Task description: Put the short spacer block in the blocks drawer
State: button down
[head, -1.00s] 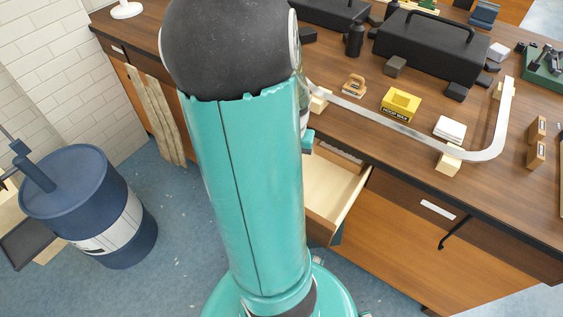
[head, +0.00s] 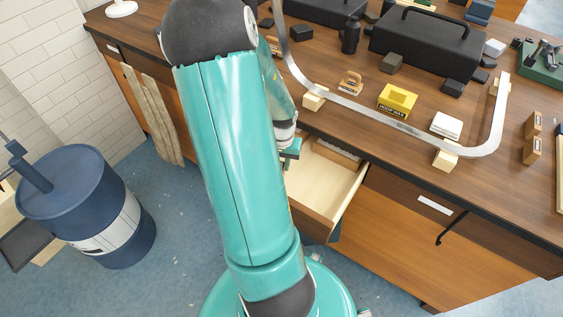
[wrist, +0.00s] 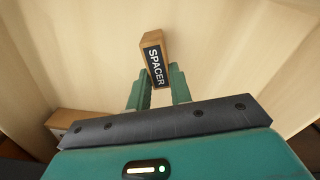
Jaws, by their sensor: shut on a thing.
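The short spacer block (wrist: 154,58) is a small wooden block with a black label reading SPACER. In the wrist view it stands out between the green fingertips of my gripper (wrist: 160,82), which is shut on it. Pale drawer boards show behind it; I cannot tell its height above them. The open blocks drawer (head: 318,181) has a pale wooden interior and juts from the bench front in the head view. My gripper (head: 290,151) is at the drawer's left side there, partly hidden by my arm; the block is not discernible in that view.
Another wooden block (wrist: 66,118) lies in the drawer at the wrist view's left. On the bench are a bent metal strip (head: 385,122) on pale blocks, a yellow wax box (head: 397,100) and two labelled wooden blocks (head: 533,138). A blue drum (head: 85,200) stands left.

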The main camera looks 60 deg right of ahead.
jog(key=shift+f, duration=0.1)
jog(key=c, duration=1.3)
grip_release()
jog(key=shift+o, duration=0.2)
notch_tip(320, 180, up, 12)
